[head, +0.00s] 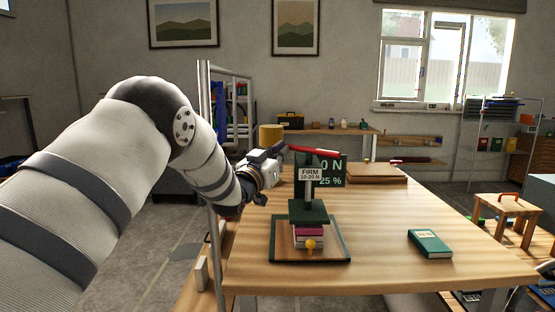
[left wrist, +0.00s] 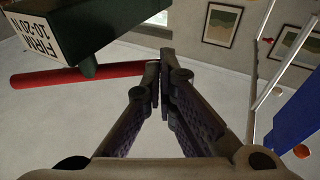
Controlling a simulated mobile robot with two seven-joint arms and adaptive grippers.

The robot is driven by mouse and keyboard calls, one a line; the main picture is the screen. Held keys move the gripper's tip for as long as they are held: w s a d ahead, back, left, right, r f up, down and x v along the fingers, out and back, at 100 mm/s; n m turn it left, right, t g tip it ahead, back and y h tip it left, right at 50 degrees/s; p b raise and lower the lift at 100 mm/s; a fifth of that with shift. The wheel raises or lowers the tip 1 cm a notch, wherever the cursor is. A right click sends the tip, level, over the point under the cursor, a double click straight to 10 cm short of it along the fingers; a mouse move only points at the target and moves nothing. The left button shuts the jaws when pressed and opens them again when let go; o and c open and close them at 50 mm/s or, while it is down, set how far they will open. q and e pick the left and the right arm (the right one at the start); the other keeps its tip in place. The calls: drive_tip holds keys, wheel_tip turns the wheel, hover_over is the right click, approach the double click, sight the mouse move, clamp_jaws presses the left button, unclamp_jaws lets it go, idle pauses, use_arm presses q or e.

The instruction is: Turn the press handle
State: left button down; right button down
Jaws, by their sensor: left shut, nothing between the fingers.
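The press (head: 310,214) stands on the wooden table, with a dark green base tray, a green plate and a label reading "FIRM 10-20 N". Its red handle (head: 316,151) is a bar across the top; it also shows in the left wrist view (left wrist: 80,76). Small books (head: 308,236) lie under the plate. My left gripper (head: 279,150) is shut and empty at the left end of the handle. In the left wrist view its fingertips (left wrist: 165,62) are beside the bar's end; I cannot tell whether they touch. My right gripper is not in view.
A green display (head: 332,172) behind the press shows "25 %" and a partly hidden force in N. A green book (head: 430,243) lies right of the press. A brown board (head: 362,174) lies at the back. The table between is clear. A stool (head: 505,207) stands at right.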

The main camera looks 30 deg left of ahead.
use_arm(q)
drive_tip(key=w, duration=0.3)
drive_tip(key=shift+w+a+f, duration=0.1)
drive_tip(key=shift+w+a, duration=0.15)
drive_tip(key=shift+w, duration=0.15)
drive_tip(key=shift+w+d+b, duration=0.2)
drive_tip(key=shift+w+b, duration=0.15)
drive_tip(key=shift+w, duration=0.2)
drive_tip(key=shift+w+d+b, duration=0.15)
drive_tip(key=shift+w+b, duration=0.15)
drive_tip(key=shift+w, duration=0.2)
drive_tip(key=shift+w+d+m+h, duration=0.1)
drive_tip(key=shift+w+m+h, duration=0.15)
drive_tip(key=shift+h, duration=0.3)
drive_tip(key=shift+w+d+m+h, duration=0.1)
drive_tip(key=shift+m+h, duration=0.25)
drive_tip(key=shift+h, duration=0.2)
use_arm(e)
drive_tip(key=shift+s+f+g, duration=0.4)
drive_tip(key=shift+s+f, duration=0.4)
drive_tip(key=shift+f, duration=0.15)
use_arm(q)
drive_tip(key=shift+s, duration=0.1)
